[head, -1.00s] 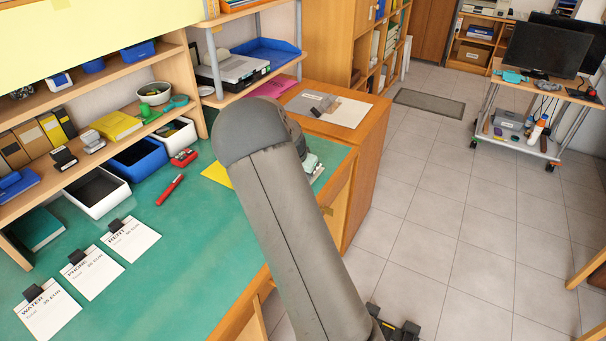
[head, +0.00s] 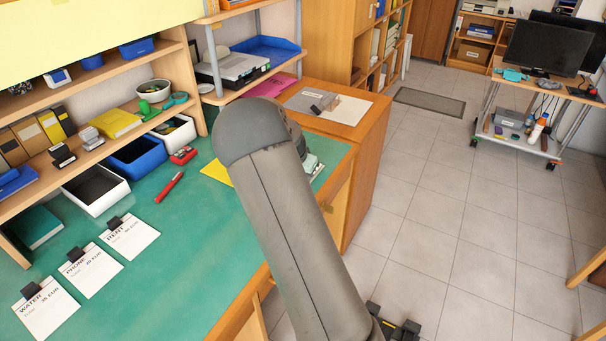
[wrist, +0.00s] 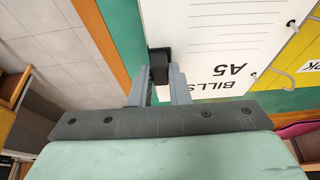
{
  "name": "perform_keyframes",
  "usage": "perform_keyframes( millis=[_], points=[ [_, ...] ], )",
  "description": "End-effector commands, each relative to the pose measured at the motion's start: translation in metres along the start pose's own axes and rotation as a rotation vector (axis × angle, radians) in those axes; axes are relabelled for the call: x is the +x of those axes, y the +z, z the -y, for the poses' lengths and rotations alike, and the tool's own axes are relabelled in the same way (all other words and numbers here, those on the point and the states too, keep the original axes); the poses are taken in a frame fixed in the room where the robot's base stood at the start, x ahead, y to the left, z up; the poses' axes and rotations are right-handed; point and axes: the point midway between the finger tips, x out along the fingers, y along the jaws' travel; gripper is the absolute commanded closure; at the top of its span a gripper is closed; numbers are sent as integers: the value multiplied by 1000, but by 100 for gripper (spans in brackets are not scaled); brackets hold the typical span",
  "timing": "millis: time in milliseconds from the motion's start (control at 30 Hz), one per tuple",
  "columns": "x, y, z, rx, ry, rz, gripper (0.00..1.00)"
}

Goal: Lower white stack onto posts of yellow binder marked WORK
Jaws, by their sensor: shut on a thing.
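My gripper (wrist: 158,90) is shut on a black clip (wrist: 159,62) at the edge of the white stack (wrist: 215,35) in the wrist view. The stack is lined paper printed BILLS A5, with two punched holes along its right side. Curved metal posts (wrist: 283,83) show close to the holes; whether they pass through them I cannot tell. A yellow binder part (wrist: 311,48) with a cut-off label ending in "RK" lies at the right edge.
On the green desk (head: 190,235) lie clipped sheets marked WATER (head: 47,308), PHONE (head: 90,270) and RENT (head: 130,238), and a red marker (head: 169,187). White and blue bins (head: 138,162) stand along the shelf. A wooden cabinet (head: 350,150) adjoins the desk's right end.

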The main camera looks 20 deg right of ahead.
Motion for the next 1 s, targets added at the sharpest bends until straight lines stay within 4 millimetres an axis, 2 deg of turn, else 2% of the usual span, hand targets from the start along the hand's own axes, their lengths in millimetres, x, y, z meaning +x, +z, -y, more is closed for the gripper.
perform_keyframes(
  millis=[433, 467, 500, 533, 567, 733, 767, 800, 1000],
  points=[
    [3, 1, 0, 0, 0, -1, 100],
    [3, 1, 0, 0, 0, -1, 81],
    [3, 1, 0, 0, 0, -1, 70],
    [3, 1, 0, 0, 0, -1, 62],
    [3, 1, 0, 0, 0, -1, 59],
    [3, 1, 0, 0, 0, 0, 59],
    [3, 1, 0, 0, 0, 0, 56],
    [3, 1, 0, 0, 0, 0, 48],
    [3, 1, 0, 0, 0, 0, 48]
  ],
)
